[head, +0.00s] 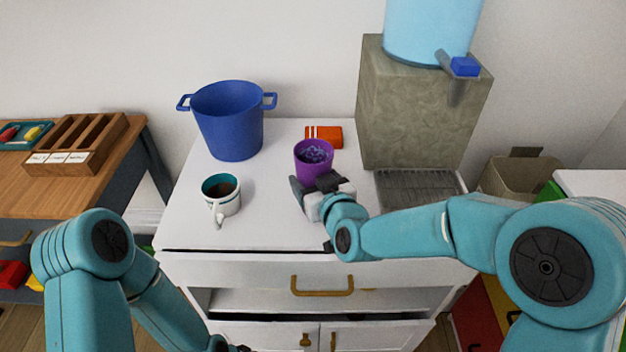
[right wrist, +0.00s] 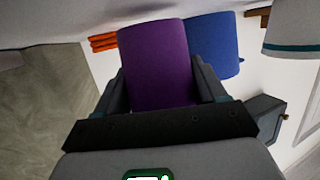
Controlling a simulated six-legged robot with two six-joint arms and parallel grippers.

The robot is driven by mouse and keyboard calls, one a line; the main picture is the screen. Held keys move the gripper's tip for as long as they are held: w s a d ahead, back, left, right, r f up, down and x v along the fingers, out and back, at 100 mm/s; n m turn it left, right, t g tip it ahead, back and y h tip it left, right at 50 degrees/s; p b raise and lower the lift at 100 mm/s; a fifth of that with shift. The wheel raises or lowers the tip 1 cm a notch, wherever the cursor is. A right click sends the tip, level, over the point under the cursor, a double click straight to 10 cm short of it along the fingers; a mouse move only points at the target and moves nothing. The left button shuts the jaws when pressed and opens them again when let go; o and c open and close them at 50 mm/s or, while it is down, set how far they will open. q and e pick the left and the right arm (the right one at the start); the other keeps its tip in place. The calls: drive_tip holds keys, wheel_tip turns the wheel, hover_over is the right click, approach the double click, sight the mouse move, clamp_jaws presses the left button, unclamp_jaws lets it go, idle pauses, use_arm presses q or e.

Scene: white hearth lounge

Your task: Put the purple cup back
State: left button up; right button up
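The purple cup (head: 313,168) is on or just above the white cabinet top (head: 262,215); I cannot tell if its base touches. Bluish-purple lumps fill it. My right gripper (head: 316,186) reaches it from the front, with one finger on each side. In the right wrist view the cup (right wrist: 157,65) stands between the two dark fingers (right wrist: 160,95), which press against its sides.
A mug of dark liquid (head: 221,197) stands left of the cup, and a blue pot (head: 228,120) behind it. An orange box (head: 324,136) lies behind the cup. A stone block (head: 420,110) carries a blue water tank (head: 432,28) above a drip grate (head: 418,190).

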drive_tip(key=o, duration=0.5)
drive_tip(key=shift+s+f+g, duration=0.15)
drive_tip(key=shift+f+g, duration=0.05)
drive_tip(key=shift+f, duration=0.45)
drive_tip(key=shift+s+f+g, duration=0.1)
drive_tip(key=shift+f+g, duration=0.1)
drive_tip(key=shift+f, duration=0.4)
drive_tip(key=shift+s+d, duration=0.1)
drive_tip(key=shift+s, duration=0.05)
drive_tip(key=shift+t, duration=0.3)
drive_tip(key=v, duration=0.4)
drive_tip(key=r+v, duration=0.1)
drive_tip(key=v, duration=0.3)
drive_tip(key=r+v, duration=0.1)
drive_tip(key=v, duration=0.3)
drive_tip(key=shift+w, duration=0.3)
drive_tip(key=b+v, duration=0.3)
drive_tip(key=v, duration=0.1)
drive_tip(key=shift+r, duration=0.15)
drive_tip(key=shift+s, duration=0.15)
